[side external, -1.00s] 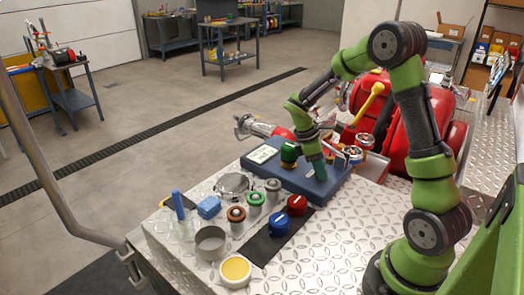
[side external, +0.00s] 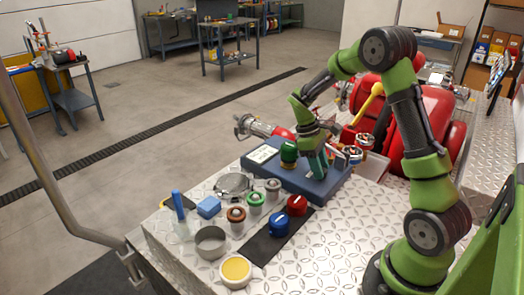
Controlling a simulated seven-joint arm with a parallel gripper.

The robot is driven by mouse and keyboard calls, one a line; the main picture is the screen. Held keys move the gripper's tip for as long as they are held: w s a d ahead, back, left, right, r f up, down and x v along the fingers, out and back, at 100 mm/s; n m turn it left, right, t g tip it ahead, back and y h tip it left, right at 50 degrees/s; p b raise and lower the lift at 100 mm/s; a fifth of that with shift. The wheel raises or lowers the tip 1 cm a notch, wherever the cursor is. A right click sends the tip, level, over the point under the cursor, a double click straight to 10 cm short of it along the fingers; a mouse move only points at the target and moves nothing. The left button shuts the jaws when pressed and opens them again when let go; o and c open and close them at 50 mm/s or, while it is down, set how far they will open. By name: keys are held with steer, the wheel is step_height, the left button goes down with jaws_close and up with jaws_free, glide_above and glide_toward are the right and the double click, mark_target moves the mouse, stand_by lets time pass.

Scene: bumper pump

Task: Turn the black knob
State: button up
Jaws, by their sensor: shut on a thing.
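A blue-grey panel box (side external: 300,180) stands on the metal deck, with a white label plate at its left end and a green knob (side external: 289,153) on top. My gripper (side external: 318,172) reaches down onto the panel's top, just right of the green knob. It is shut at the panel surface, where the black knob sits between the fingers. The fingers hide the knob almost fully, so its angle cannot be read.
Red (side external: 297,205) and blue (side external: 278,223) knobs lie on a black strip in front of the panel. Several small cups, a blue block (side external: 208,207), a blue-handled tool (side external: 180,212) and a yellow-topped jar (side external: 235,271) stand left. Red-wheeled valves are close behind my gripper.

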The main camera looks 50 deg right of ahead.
steer(key=m+y, duration=0.2)
steer(key=m, duration=0.3)
steer(key=shift+d+m, duration=0.15)
steer(key=shift+m, duration=0.15)
steer(key=m+y, duration=0.1)
steer(key=m, duration=0.1)
steer(key=m+t+y, duration=0.1)
steer(key=m, duration=0.2)
steer(key=shift+d, duration=0.1)
steer(key=shift+m+t, duration=0.3)
steer(key=o, duration=1)
steer(key=shift+s, duration=0.1)
steer(key=v, duration=1.7)
steer(key=shift+d+f, duration=0.1)
